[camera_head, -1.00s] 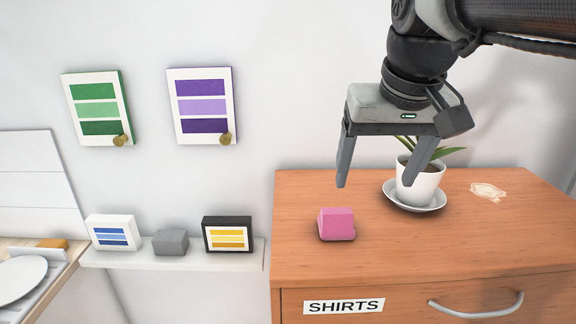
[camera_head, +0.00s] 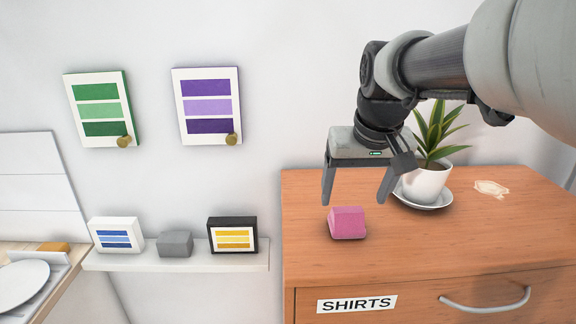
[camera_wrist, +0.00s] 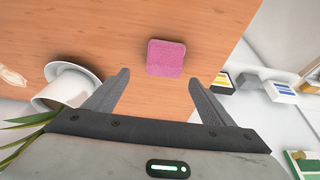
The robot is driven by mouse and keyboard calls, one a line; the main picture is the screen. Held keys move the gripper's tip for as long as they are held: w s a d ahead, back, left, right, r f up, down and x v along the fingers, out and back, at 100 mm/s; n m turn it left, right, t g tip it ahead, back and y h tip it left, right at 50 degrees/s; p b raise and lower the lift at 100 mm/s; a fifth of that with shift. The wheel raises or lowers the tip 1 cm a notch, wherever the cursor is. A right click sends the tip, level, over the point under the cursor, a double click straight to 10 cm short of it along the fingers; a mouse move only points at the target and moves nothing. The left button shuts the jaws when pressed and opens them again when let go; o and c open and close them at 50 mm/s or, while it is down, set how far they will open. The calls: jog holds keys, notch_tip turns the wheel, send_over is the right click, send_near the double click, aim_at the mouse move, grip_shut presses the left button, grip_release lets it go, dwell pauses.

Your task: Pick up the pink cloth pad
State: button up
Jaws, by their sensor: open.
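The pink cloth pad (camera_head: 347,222) sits on the wooden dresser top (camera_head: 460,240), near its front left. It is a small block with a sloped top. My gripper (camera_head: 355,203) is open and empty, pointing down above and a little behind the pad. In the wrist view the pad (camera_wrist: 166,58) lies beyond the fingertips (camera_wrist: 160,82), roughly centred between them, and nothing is between the fingers. I cannot tell the exact height of the fingertips over the dresser.
A potted plant (camera_head: 425,180) on a white saucer (camera_head: 424,205) stands close to the right finger. Left of the dresser, a wall shelf (camera_head: 178,262) holds two framed cards and a grey block (camera_head: 175,244). The dresser top around the pad is clear.

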aim_at(347, 208)
jog(key=x, duration=0.6)
jog(key=shift+a+f, duration=0.2)
jog(key=shift+a, duration=0.1)
jog(key=c, duration=1.2)
